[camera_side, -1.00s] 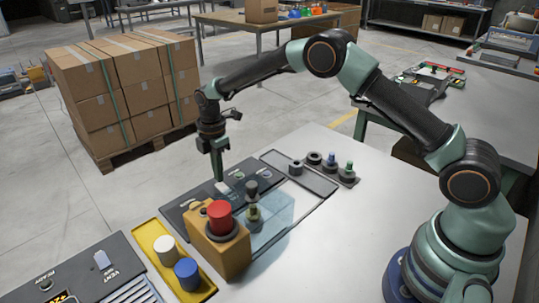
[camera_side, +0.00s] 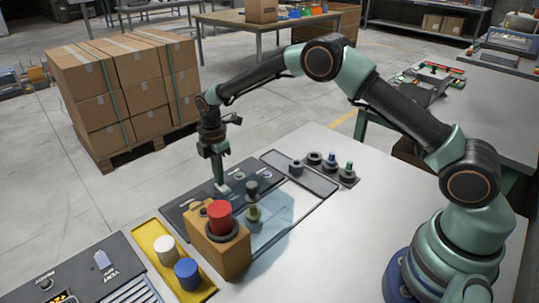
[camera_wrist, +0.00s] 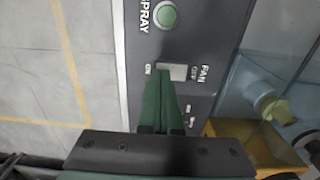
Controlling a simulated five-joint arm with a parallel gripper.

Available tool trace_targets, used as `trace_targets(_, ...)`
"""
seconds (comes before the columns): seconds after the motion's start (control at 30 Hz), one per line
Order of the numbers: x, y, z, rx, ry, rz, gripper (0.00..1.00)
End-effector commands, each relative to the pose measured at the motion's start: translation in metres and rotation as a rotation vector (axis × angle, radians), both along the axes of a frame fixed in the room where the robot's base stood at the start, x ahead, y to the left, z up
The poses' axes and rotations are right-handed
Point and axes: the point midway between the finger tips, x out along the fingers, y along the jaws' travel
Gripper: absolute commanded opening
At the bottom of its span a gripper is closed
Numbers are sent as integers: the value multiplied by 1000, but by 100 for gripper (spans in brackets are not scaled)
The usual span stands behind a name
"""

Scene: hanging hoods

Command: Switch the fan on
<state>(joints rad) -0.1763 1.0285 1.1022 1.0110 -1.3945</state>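The fan switch is a pale rocker (camera_wrist: 178,72) on a dark control panel (camera_wrist: 205,30). FAN is printed beside it, with ON to its left and OFF to its right in the wrist view. My gripper (camera_wrist: 164,76) has its green fingers together with nothing between them. The fingertips overlap the near left part of the rocker in the wrist view; whether they touch it I cannot tell. In the side view my gripper (camera_side: 219,180) points down over the panel (camera_side: 178,212) at the switch, which the fingertips partly hide.
A green SPRAY button (camera_wrist: 166,14) is beside the switch. A clear hood (camera_side: 275,215) and an orange box with a red cylinder (camera_side: 220,216) stand close to the right and front. A yellow tray (camera_side: 207,291) holds white and blue cylinders.

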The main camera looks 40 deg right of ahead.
Motion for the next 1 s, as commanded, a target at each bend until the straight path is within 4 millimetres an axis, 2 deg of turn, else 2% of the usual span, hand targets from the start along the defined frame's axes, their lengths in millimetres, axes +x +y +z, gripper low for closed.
trace_targets(0.4, 0, 0, -2, 0, 0, 0, 0)
trace_targets(1.0, 0, 0, 41, 0, -2, 0, 0)
